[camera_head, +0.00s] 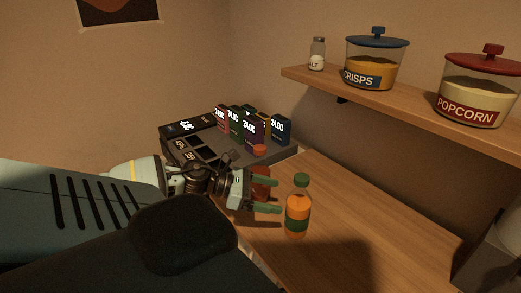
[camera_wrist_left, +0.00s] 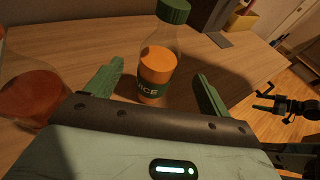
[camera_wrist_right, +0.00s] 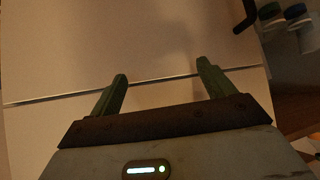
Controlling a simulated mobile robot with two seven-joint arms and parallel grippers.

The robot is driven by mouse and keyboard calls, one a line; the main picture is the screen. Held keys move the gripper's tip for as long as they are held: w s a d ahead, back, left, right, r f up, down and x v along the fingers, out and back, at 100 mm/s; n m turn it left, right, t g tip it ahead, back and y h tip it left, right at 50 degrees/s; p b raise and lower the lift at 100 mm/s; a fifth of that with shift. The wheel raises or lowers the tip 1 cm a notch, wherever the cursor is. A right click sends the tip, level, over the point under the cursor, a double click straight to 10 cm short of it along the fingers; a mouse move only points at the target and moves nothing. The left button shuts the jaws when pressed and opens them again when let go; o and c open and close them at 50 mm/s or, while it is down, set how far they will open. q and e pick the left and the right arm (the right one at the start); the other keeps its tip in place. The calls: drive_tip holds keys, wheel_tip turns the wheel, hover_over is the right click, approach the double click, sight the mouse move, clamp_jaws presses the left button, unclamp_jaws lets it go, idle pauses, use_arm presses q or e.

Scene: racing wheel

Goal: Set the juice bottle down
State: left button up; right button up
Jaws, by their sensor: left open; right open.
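The juice bottle (camera_head: 298,213), orange with a green cap and green label, stands upright on the wooden counter (camera_head: 365,225). In the left wrist view the bottle (camera_wrist_left: 158,68) shows between and just beyond the fingers. My left gripper (camera_head: 270,196) is open beside the bottle, its fingertips pointing at it. It also shows in the left wrist view (camera_wrist_left: 159,72). I cannot tell whether a finger touches the bottle. My right gripper (camera_wrist_right: 162,70) is open and empty, facing pale panels away from the bottle.
A red-capped bottle (camera_head: 260,152) stands close behind my left gripper, partly hidden. A dark rack with several labelled boxes (camera_head: 253,130) is at the back left. A shelf (camera_head: 400,97) above holds a salt shaker, a crisps jar and a popcorn jar. The counter right of the bottle is clear.

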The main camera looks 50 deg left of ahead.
use_arm(q)
drive_tip(key=shift+v, duration=1.1)
